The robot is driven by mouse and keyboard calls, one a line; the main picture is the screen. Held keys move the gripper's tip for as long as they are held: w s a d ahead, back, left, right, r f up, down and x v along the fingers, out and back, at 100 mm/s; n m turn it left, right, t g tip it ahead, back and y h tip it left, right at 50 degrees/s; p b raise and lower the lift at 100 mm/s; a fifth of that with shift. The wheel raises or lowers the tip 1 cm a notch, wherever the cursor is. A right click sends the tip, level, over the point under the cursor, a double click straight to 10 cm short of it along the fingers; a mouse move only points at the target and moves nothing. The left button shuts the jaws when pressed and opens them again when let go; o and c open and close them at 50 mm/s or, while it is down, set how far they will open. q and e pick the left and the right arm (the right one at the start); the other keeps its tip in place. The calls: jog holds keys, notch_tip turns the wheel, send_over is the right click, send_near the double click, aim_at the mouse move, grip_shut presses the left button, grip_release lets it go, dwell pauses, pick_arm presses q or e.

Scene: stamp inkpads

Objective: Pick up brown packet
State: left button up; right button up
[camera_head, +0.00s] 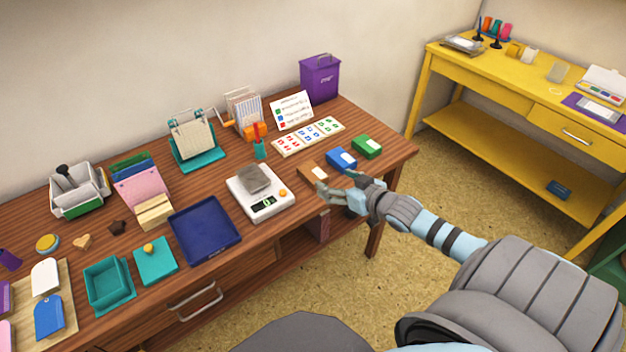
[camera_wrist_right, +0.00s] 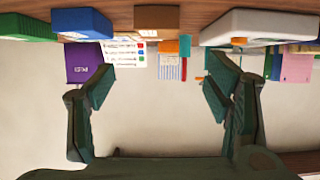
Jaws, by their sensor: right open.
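The brown packet (camera_head: 313,171) is a small block with a pale label, lying near the right front edge of the wooden table. It stands between the white scale and the blue packet (camera_head: 342,158). The green packet (camera_head: 368,146) is farther right. In the right wrist view, which is upside down, the brown packet (camera_wrist_right: 157,17) shows at the top, between the directions of the two fingers. My right gripper (camera_head: 340,190) is open and empty at the table's front edge, close in front of the brown packet; no contact shows. My left gripper is not in view.
A blue tray (camera_head: 204,229) is farther left. The wooden table's right end (camera_head: 392,148) is bare.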

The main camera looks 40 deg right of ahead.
aim_at(313, 172)
jog(key=b+x, duration=0.3)
jog(key=x, duration=0.3)
jog(key=f+b+x, duration=0.1)
jog(key=b+x, duration=0.3)
jog(key=x, duration=0.1)
jog(key=shift+w+d+f, duration=0.1)
jog(key=shift+d+f, duration=0.1)
jog(key=shift+d, duration=0.05)
jog(key=shift+w, duration=0.25)
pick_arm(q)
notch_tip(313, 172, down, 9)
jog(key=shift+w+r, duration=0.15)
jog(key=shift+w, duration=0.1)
pick_arm(e)
jog(key=shift+c, duration=0.4)
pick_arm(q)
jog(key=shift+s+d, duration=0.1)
pick_arm(e)
jog(key=shift+s+r, duration=0.1)
jog(key=c, duration=1.3)
